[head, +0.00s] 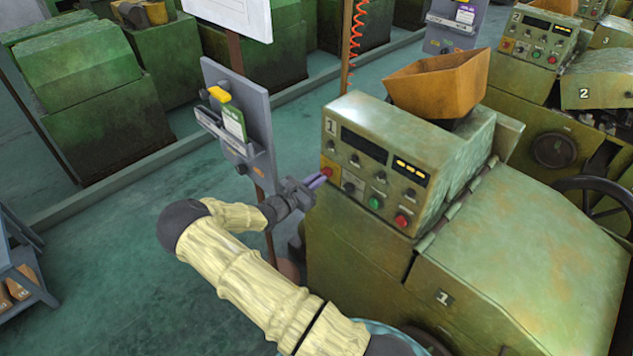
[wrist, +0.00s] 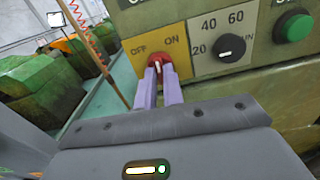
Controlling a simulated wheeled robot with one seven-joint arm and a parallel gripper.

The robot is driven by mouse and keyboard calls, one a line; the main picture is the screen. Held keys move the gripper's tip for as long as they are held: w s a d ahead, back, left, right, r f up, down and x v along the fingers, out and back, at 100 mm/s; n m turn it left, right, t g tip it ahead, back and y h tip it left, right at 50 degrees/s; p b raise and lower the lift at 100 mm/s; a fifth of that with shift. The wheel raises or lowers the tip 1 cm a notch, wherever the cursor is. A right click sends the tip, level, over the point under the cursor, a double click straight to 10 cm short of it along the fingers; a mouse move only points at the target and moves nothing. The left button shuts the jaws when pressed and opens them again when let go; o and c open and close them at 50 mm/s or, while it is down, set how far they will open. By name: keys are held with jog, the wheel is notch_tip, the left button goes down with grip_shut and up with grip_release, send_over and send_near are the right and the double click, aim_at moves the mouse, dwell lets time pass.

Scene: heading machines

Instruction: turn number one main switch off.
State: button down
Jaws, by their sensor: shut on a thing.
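The main switch of machine one is a red rotary knob (wrist: 158,68) on a yellow plate (wrist: 150,44) marked OFF at left and ON at right. Its white pointer line stands close to upright in the wrist view; I cannot tell exactly which mark it points to. My gripper (wrist: 159,84) has its two purple fingers shut on the knob, one on each side. In the head view my gripper (head: 319,181) reaches the lower left of the control panel (head: 375,165) of the green machine marked 1 (head: 331,127). The fingers partly hide the knob there.
Right of the switch are a black dial (wrist: 231,47) marked 20, 40, 60 and a green button (wrist: 293,25). A red button (head: 401,220) sits at the panel's lower right. A grey board on a post (head: 240,130) stands close to my arm.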

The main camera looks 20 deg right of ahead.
jog(key=n, duration=0.9)
jog(key=shift+w+n, duration=0.1)
jog(key=shift+n, duration=0.3)
jog(key=c, duration=1.5)
grip_release()
jog(key=b+v, duration=0.5)
jog(key=v, duration=1.2)
jog(key=shift+a+b, duration=0.25)
jog(key=shift+b, duration=0.05)
